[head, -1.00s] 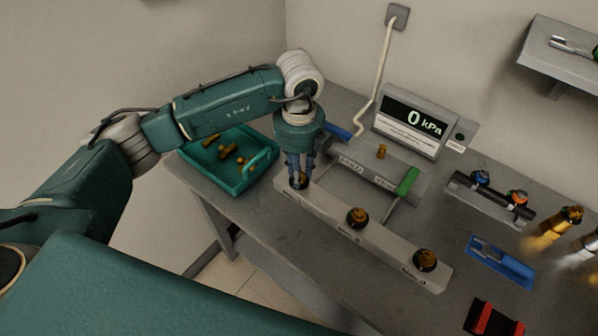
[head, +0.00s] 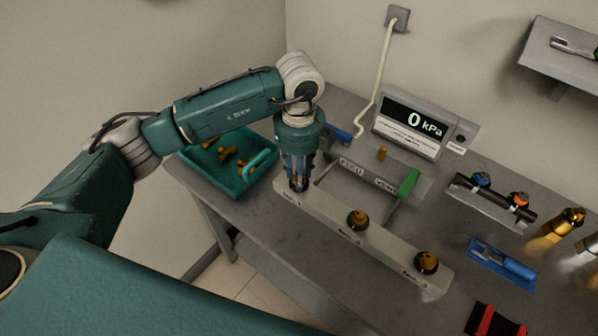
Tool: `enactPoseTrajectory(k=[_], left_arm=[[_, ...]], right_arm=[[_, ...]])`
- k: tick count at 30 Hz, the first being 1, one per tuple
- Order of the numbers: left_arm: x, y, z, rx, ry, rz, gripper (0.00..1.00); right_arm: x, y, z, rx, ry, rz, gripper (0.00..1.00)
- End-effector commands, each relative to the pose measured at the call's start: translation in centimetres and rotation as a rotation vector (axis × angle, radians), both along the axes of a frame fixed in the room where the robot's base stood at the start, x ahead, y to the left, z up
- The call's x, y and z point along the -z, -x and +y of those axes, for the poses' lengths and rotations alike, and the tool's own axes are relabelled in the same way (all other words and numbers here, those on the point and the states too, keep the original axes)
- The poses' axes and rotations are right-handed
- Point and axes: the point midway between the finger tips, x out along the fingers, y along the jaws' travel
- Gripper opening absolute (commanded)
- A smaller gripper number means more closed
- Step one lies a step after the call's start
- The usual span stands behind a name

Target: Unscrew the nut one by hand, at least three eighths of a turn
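A long grey block (head: 391,251) lies on the workbench with a row of dark fittings with brassy tops on it. The middle fitting (head: 358,219) and the right fitting (head: 426,262) stand clear. My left gripper (head: 298,184) points straight down over the left end of the block, with its fingers around the fitting there. That fitting, which I take to be nut one, is mostly hidden by the fingers. I cannot tell whether the fingers press on it. My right gripper is not in view.
A teal tray (head: 232,190) with brass parts stands left of my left gripper. Behind the block are a frame with a green handle (head: 408,183) and a gauge (head: 411,121) reading 0 kPa. A blue tool (head: 502,263) and valves lie to the right.

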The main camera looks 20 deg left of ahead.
Motion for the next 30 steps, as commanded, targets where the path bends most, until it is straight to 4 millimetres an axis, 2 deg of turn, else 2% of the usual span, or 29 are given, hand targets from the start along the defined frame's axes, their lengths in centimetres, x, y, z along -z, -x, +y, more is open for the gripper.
enactPoseTrajectory(k=[1, 2, 3, 14, 17, 27, 30], left_arm=[[0.5, 0.4, 0.0, 0.004, -0.003, 0.013, 0.38], [0.5, 0.4, 0.0, 0.003, -0.002, 0.012, 0.44], [0.4, 0.3, 0.0, 0.003, -0.002, 0.010, 0.45], [-0.6, 0.0, 0.0, 0.002, -0.001, 0.001, 0.45], [-2.0, -0.1, 0.0, 0.002, 0.001, -0.002, 0.45], [-9.0, 0.0, -0.1, 0.003, -0.001, 0.002, 0.45], [-10.4, 0.0, -0.1, 0.002, 0.000, 0.004, 0.45]], right_arm=[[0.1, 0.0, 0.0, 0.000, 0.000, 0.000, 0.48], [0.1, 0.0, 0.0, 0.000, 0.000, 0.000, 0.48], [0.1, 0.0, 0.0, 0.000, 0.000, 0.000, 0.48], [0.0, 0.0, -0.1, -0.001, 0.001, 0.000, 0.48], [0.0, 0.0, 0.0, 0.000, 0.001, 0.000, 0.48], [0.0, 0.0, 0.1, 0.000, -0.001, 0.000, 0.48], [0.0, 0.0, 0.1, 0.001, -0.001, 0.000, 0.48]])
